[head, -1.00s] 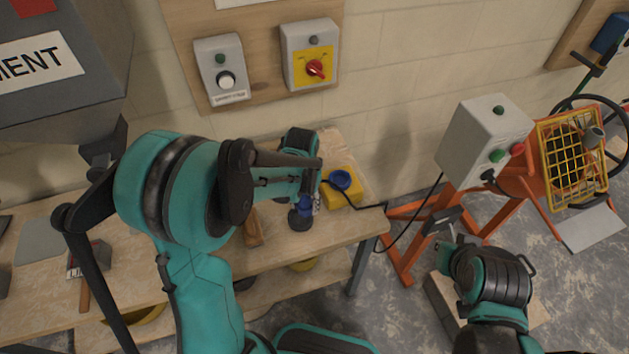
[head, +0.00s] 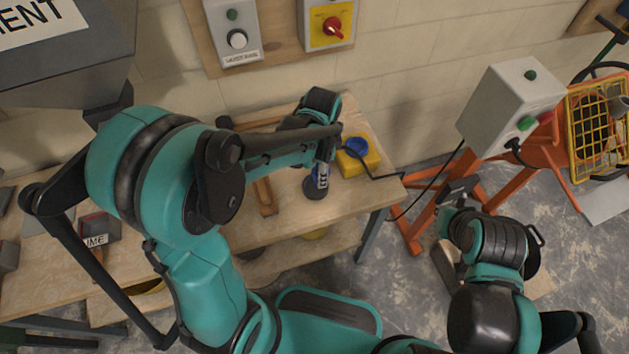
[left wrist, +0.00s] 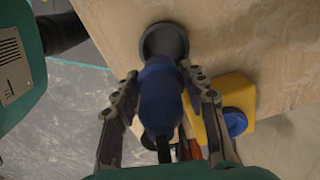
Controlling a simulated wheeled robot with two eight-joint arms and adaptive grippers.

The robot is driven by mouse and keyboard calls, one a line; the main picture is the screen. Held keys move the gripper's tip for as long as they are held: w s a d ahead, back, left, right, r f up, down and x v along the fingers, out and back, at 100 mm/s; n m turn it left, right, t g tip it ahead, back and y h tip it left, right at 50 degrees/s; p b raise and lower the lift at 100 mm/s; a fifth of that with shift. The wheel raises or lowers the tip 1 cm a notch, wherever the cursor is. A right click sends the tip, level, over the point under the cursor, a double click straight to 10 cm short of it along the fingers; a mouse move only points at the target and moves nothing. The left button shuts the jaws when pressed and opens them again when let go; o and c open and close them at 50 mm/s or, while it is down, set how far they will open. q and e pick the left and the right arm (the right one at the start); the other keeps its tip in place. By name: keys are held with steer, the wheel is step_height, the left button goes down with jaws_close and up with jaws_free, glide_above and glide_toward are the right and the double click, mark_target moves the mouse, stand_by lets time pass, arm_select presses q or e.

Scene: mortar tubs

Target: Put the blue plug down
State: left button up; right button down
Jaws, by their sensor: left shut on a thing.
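The blue plug (left wrist: 160,95) is between the two fingers of my left gripper (left wrist: 160,88), which is shut on it in the left wrist view. In the head view the left gripper (head: 322,170) is over the right part of the wooden bench (head: 225,225), and the plug (head: 321,180) shows only partly below it. A dark round piece (left wrist: 163,42) is just beyond the plug's end; I cannot tell whether they touch. My right gripper (head: 458,192) is away from the bench, near the orange stand, and its fingers are too small to read.
A yellow block with a blue round top (head: 360,158) stands on the bench right of the left gripper. A black cable (head: 436,184) runs towards the grey control box (head: 507,107) on the orange stand. A wooden-handled tool (head: 265,197) lies left of the gripper.

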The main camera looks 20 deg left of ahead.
mark_target(315, 179)
arm_select(q)
steer(key=shift+w+a+f, duration=0.15)
steer(key=shift+a+f, duration=0.35)
steer(key=shift+a, duration=0.3)
step_height(315, 179, down, 4)
steer(key=shift+f+b, duration=0.1)
steer(key=shift+b, duration=1)
steer(key=shift+f+b, duration=0.3)
steer(key=shift+b, duration=0.05)
steer(key=shift+f, duration=0.15)
steer(key=shift+s, duration=0.2)
